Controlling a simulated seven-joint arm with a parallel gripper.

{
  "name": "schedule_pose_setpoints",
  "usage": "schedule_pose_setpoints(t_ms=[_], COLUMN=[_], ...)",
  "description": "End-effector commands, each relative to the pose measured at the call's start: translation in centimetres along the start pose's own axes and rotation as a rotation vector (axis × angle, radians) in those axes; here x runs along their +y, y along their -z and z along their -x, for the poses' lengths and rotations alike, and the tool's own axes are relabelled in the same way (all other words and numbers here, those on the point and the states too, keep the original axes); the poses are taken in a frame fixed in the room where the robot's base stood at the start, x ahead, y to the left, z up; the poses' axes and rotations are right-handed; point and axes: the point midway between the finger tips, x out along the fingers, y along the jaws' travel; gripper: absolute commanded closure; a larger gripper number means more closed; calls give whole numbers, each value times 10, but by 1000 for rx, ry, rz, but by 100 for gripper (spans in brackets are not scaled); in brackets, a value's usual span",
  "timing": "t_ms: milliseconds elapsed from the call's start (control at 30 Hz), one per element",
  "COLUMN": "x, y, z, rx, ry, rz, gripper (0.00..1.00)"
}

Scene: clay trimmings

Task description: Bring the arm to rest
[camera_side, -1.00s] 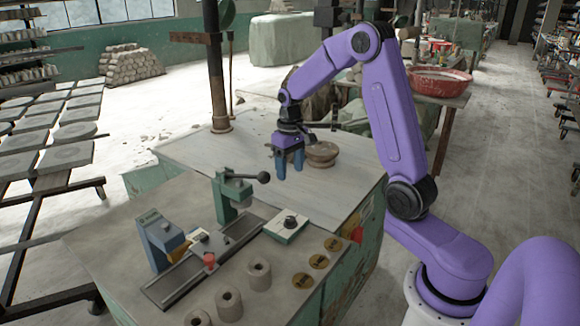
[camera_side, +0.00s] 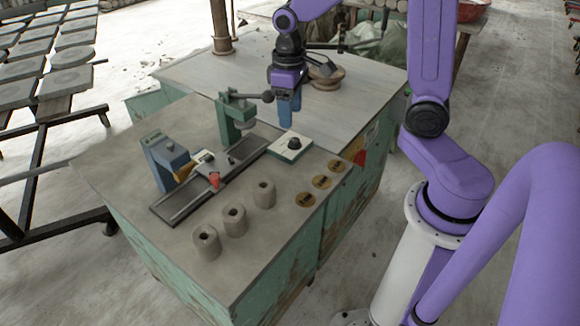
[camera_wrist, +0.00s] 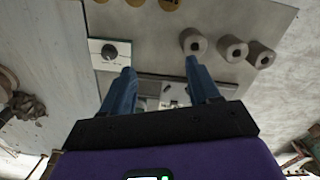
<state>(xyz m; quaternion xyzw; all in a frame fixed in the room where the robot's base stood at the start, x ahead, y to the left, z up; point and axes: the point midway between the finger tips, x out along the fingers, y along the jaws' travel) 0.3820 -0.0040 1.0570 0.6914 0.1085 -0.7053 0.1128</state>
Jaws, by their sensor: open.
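My gripper (camera_side: 287,118) hangs with its blue fingers pointing down, beyond the small white box with a black knob (camera_side: 291,147) in the side view. Its fingers are apart, with nothing held between them. In the wrist view, my gripper (camera_wrist: 160,68) shows both blue fingers spread, with the bench gear visible between and beyond them. The fingertips appear to be above the bench; their exact height cannot be told.
The bench (camera_side: 140,215) carries a green lever press (camera_side: 236,115), a blue device (camera_side: 163,160) with a rail (camera_side: 190,205), three clay cylinders (camera_side: 235,220) and three brass discs (camera_side: 321,181). A wooden bowl-like piece (camera_side: 326,78) stands behind my gripper.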

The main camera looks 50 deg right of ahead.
Motion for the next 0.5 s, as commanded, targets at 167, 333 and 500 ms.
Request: schedule_pose_setpoints(t_ms=[167, 333, 500], x=[-43, -75, -99], y=[-32, -68, -108], z=[8, 12, 13], rx=[14, 23, 33], ry=[-2, -2, 0], rz=[171, 326, 483], gripper=[39, 39, 39])
